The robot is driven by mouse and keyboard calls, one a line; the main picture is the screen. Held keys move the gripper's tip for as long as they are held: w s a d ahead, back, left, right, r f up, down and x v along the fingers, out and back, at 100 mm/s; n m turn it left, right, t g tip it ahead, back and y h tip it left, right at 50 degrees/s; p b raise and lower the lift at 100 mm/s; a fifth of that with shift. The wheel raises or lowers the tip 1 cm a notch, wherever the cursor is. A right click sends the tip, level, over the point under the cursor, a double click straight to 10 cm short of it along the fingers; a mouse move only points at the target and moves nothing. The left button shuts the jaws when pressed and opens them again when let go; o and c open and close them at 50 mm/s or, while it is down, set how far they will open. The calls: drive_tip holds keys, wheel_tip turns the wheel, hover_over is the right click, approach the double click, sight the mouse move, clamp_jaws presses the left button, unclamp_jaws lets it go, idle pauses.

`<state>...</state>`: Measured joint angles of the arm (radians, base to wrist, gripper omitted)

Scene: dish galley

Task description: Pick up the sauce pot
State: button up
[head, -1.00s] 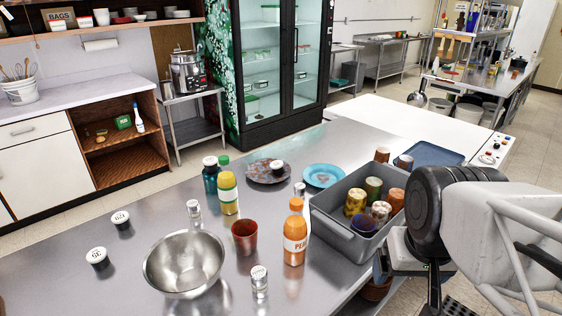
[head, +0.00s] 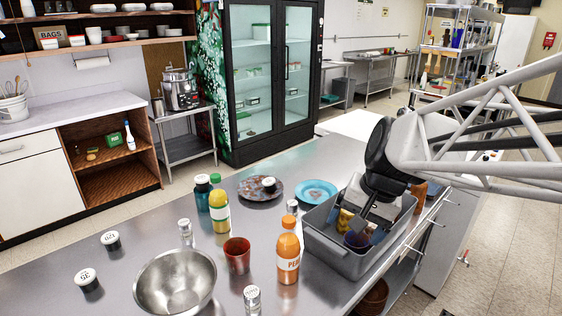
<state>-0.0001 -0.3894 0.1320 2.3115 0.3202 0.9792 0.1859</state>
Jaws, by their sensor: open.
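No thing is clearly marked as the sauce pot. A steel bowl (head: 172,288) stands at the front left. My gripper (head: 360,228) is open and points down over the grey tub (head: 338,258), among its cups. The arm hides part of the tub, and I cannot tell whether the fingers touch a cup.
An orange bottle (head: 288,255), a red-brown cup (head: 237,255), a yellow bottle (head: 220,210), a teal bottle (head: 202,196) and shakers crowd the middle of the counter. A blue plate (head: 316,190) lies behind the tub. The counter's left part is mostly clear.

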drive_tip(key=w+a+f+m+y, duration=0.1)
drive_tip(key=w+a+m+y, duration=0.3)
drive_tip(key=w, duration=1.1)
drive_tip(key=m+t+y, duration=0.2)
drive_tip(key=m+y, duration=0.4)
drive_tip(key=m, duration=0.6)
approach(269, 181)
drive_tip(key=shift+f+x, duration=0.2)
drive_tip(key=shift+x, duration=1)
drive_tip(key=shift+w+d, duration=0.1)
drive_tip(key=shift+w, duration=0.05)
drive_tip(key=shift+x, duration=1.25)
drive_tip(key=shift+f, duration=0.1)
drive_tip(key=shift+x, duration=2.6)
